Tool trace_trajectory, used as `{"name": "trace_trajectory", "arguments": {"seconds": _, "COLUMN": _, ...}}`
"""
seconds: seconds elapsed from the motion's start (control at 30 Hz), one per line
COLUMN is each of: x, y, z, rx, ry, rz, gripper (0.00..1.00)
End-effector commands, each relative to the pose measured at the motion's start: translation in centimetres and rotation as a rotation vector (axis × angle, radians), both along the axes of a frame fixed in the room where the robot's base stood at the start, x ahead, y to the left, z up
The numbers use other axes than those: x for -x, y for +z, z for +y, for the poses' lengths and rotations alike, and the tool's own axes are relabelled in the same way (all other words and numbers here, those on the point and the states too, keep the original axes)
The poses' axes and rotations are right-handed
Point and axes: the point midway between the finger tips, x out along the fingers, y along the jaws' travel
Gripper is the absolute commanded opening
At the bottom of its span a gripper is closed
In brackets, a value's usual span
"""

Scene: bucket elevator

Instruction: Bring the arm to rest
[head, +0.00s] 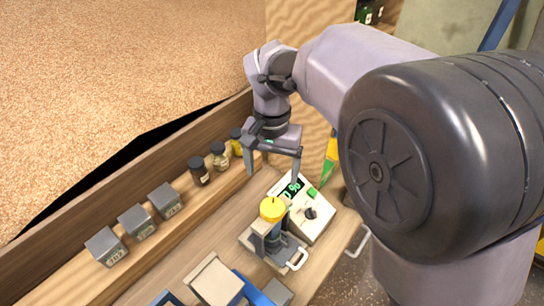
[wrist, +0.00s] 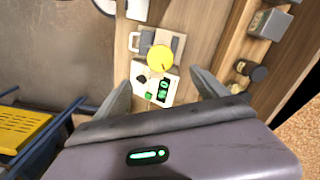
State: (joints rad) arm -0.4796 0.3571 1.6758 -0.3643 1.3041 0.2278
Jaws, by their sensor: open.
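My gripper (head: 274,165) is open and empty. In the head view it hangs above the bench, over the white device with a green display (head: 303,205) and behind the yellow-topped cylinder (head: 272,209). In the wrist view the two fingers of my gripper (wrist: 160,92) stand wide apart, with the device (wrist: 155,88) and the yellow top (wrist: 160,58) visible between and beyond them. Nothing is between the fingers. My arm reaches in from the right of the head view and is bent downward at the wrist.
Several small jars (head: 199,170) and grey labelled boxes (head: 136,221) stand on the wooden ledge (head: 65,285) at the left. A pale block (head: 216,281) sits at the bench front. A yellow slotted platform (wrist: 22,128) with blue rails shows at the left of the wrist view.

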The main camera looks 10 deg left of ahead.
Motion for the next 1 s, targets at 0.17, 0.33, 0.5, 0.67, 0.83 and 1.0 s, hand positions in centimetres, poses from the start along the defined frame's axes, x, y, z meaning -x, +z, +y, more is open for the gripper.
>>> {"name": "trace_trajectory", "arguments": {"seconds": 0.17, "x": 0.0, "y": 2.0, "z": 0.0, "rx": 0.001, "ry": 0.001, "rz": 0.0, "gripper": 0.83}}
{"name": "trace_trajectory", "arguments": {"seconds": 0.33, "x": 0.0, "y": 2.1, "z": 0.0, "rx": 0.001, "ry": 0.001, "rz": 0.0, "gripper": 0.83}}
{"name": "trace_trajectory", "arguments": {"seconds": 0.5, "x": 0.0, "y": 2.0, "z": 0.0, "rx": 0.001, "ry": 0.001, "rz": 0.0, "gripper": 0.83}}
{"name": "trace_trajectory", "arguments": {"seconds": 0.67, "x": 0.2, "y": 2.1, "z": -0.7, "rx": -0.01, "ry": -0.006, "rz": -0.011, "gripper": 0.83}}
{"name": "trace_trajectory", "arguments": {"seconds": 0.83, "x": 4.3, "y": 2.0, "z": -7.3, "rx": -0.109, "ry": -0.08, "rz": -0.127, "gripper": 0.83}}
{"name": "trace_trajectory", "arguments": {"seconds": 1.0, "x": 11.7, "y": -1.1, "z": -13.9, "rx": -0.202, "ry": -0.178, "rz": -0.312, "gripper": 0.83}}
